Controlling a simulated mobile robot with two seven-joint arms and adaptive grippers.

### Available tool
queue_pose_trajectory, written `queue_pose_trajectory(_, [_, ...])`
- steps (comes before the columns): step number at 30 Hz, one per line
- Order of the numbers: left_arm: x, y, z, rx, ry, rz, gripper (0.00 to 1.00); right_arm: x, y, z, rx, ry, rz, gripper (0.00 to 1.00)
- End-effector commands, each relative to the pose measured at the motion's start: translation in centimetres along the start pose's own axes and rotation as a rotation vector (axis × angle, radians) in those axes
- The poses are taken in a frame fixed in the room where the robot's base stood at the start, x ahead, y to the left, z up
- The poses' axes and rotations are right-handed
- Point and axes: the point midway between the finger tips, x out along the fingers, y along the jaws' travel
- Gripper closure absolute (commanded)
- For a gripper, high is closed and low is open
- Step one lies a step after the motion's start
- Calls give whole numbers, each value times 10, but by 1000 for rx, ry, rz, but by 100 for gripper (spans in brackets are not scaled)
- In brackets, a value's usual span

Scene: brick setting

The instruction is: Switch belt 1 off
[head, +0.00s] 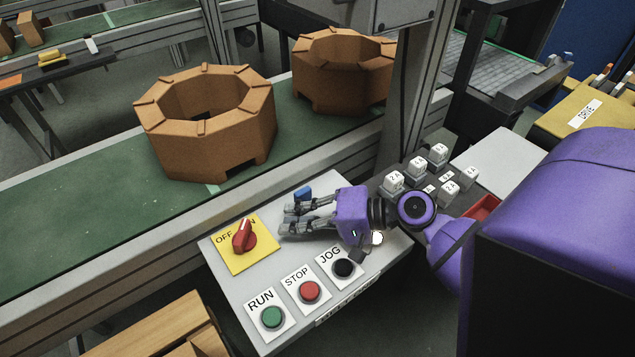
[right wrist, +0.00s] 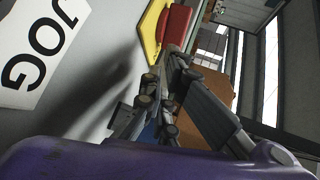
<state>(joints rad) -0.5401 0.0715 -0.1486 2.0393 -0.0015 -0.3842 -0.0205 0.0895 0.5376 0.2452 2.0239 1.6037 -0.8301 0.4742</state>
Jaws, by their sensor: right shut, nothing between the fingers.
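The red rotary switch (head: 243,240) sits on a yellow plate (head: 250,262) marked OFF and ON, at the left of the grey control panel (head: 222,278). Its handle points up the plate and partly covers the ON label; I cannot tell its exact setting. My right gripper (head: 284,226) is shut and empty, reaching in from the right with its fingertips a little right of the switch, apart from it in the head view. In the right wrist view the red switch (right wrist: 177,24) shows just beyond the fingertips (right wrist: 160,88). My left gripper is not in view.
Green RUN (head: 272,317), red STOP (head: 309,291) and black JOG (head: 344,267) buttons line the panel's front. A blue part (head: 303,193) is behind my fingers. Brown octagonal blocks (head: 207,140) stand on the green belt (head: 70,235) behind. White-capped blocks (head: 393,178) are at right.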

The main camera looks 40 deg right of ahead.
Motion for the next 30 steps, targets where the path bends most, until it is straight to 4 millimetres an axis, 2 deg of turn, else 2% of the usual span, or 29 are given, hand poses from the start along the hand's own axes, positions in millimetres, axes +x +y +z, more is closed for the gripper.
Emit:
queue_pose_trajectory(3, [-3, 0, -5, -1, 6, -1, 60, 24, -5, 0, -1, 0, -5, 100])
queue_pose_trajectory(9, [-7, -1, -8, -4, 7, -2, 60, 48, -11, 0, 0, 1, -2, 100])
queue_pose_trajectory(14, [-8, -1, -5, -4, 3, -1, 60, 54, -12, 0, 0, 2, 1, 100])
queue_pose_trajectory(23, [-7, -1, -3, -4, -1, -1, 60, 55, -11, 0, 1, 1, 2, 100])
queue_pose_trajectory(30, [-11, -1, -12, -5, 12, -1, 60, 66, -18, -11, -3, 1, 0, 100])
